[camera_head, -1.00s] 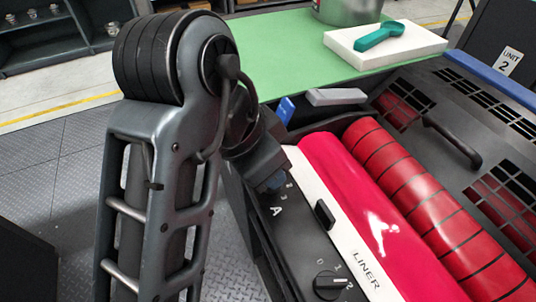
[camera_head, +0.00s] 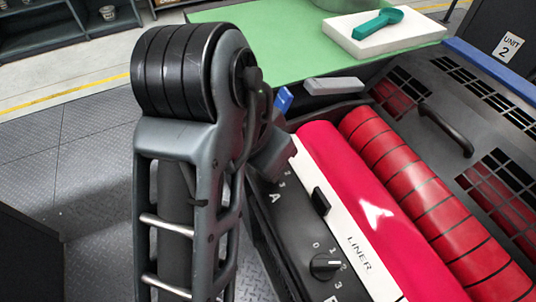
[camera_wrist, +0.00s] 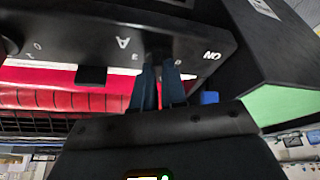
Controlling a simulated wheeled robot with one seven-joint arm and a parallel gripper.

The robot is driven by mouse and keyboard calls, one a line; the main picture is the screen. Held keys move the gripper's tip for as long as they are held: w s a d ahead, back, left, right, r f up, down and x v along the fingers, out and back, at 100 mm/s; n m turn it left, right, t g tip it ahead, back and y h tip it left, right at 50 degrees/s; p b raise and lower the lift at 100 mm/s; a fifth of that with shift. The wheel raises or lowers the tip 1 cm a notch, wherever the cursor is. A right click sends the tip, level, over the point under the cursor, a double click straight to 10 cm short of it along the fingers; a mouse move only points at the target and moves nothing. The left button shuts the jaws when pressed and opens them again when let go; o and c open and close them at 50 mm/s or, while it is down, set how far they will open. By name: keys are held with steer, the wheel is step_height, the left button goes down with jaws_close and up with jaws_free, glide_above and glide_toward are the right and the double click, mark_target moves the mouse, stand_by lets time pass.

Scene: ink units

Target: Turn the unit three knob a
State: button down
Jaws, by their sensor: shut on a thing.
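The black unit panel carries a white letter A (camera_head: 275,198), also seen in the wrist view (camera_wrist: 122,42). In the wrist view my gripper (camera_wrist: 160,75) has its two dark blue fingers at the dial beside that letter. They are closed on knob A (camera_wrist: 158,62), which is mostly hidden between them. Some dial numbers show around the fingers. In the head view my gripper (camera_head: 272,160) is at the far end of the panel, partly behind my arm, and its fingertips and knob A are hidden there.
A second black knob (camera_head: 325,263) and a black tab (camera_head: 321,201) lie nearer along the panel. A white LINER strip (camera_head: 355,250) and red rollers (camera_head: 420,190) run beside it. A green table (camera_head: 260,40) behind holds a teal scoop (camera_head: 377,22) on a white board (camera_head: 350,42).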

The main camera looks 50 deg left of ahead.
mark_target(257, 185)
steer(key=c, duration=1.2)
jaws_free()
steer(key=shift+p+v, duration=2.15)
steer(key=shift+v, duration=1.75)
